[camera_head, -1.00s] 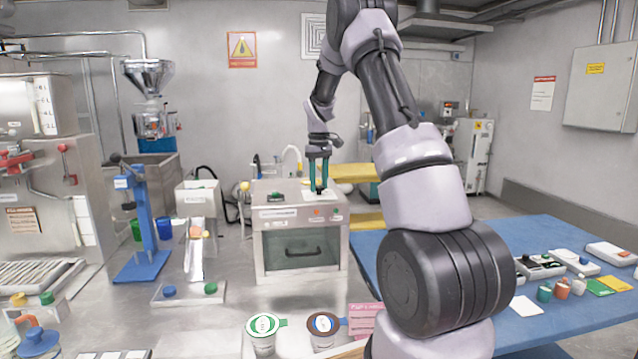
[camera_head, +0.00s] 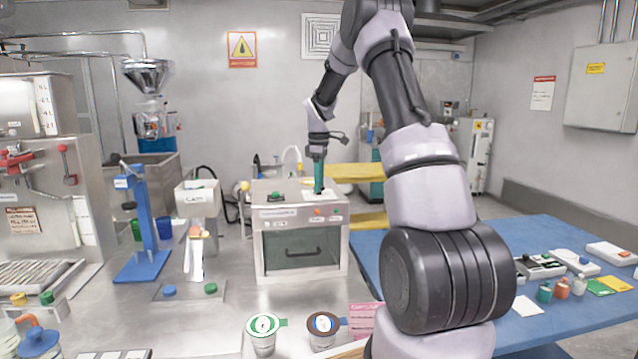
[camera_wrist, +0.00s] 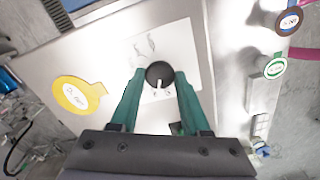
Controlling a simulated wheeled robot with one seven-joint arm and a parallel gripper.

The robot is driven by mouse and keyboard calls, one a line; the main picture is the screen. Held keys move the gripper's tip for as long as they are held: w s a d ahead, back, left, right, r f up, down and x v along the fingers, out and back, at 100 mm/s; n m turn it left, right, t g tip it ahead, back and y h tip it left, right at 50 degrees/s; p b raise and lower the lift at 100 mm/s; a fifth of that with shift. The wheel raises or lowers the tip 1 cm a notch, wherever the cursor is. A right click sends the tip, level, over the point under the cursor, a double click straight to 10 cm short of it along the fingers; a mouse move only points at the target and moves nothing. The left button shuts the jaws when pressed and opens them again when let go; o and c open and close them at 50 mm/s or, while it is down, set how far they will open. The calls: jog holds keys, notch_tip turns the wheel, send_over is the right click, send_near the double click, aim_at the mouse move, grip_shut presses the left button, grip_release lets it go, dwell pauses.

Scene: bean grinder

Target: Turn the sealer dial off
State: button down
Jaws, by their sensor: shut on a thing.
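The box-shaped machine (camera_head: 262,245) with a glass door stands on the steel counter in the head view. On its top is a white plate (camera_wrist: 188,52) carrying a round black dial (camera_wrist: 159,72) with a white mark. In the wrist view the mark is on the side nearer my gripper's body. My gripper (camera_head: 319,190) points straight down onto the top of the box. Its green fingers (camera_wrist: 160,78) are shut on the dial, one on each side. In the head view the fingers hide the dial. The dial's printed markings are too blurred to read.
Two lidded cups, one green-ringed (camera_head: 263,328) and one brown-ringed (camera_head: 323,327), stand in front. A blue press (camera_head: 147,225) and a white stand (camera_head: 197,203) are to the left. A yellow round tab (camera_wrist: 77,95) lies beside the dial's plate.

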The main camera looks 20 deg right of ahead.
jog(key=shift+n, duration=2.2)
jog(key=shift+c, duration=1.9)
grip_release()
notch_tip(320, 180, up, 11)
